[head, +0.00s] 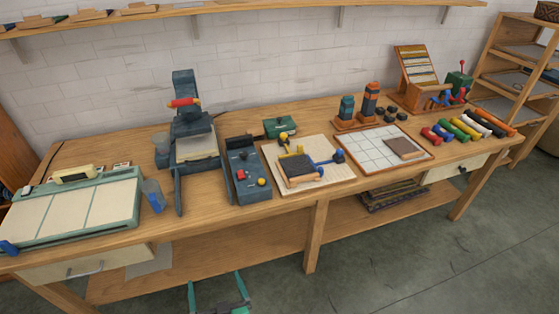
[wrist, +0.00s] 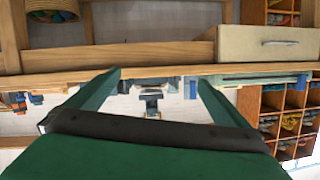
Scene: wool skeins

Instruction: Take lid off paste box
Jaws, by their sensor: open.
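A small green box (head: 280,126), which looks like the paste box, stands on the workbench behind a pale board. Its flat green top looks closed, and I cannot make out a separate lid edge. My gripper (head: 216,284) is low in front of the bench, well apart from the box. Its two green fingers also show in the wrist view (wrist: 159,80), spread wide with nothing between them. I cannot pick out the box in the wrist view.
On the workbench (head: 225,215), a dark control box (head: 247,170) stands left of the pale board (head: 333,180), which carries tools. A dark press (head: 187,120) is further left, a gridded tray (head: 373,147) to the right. A shelf (head: 240,7) runs above.

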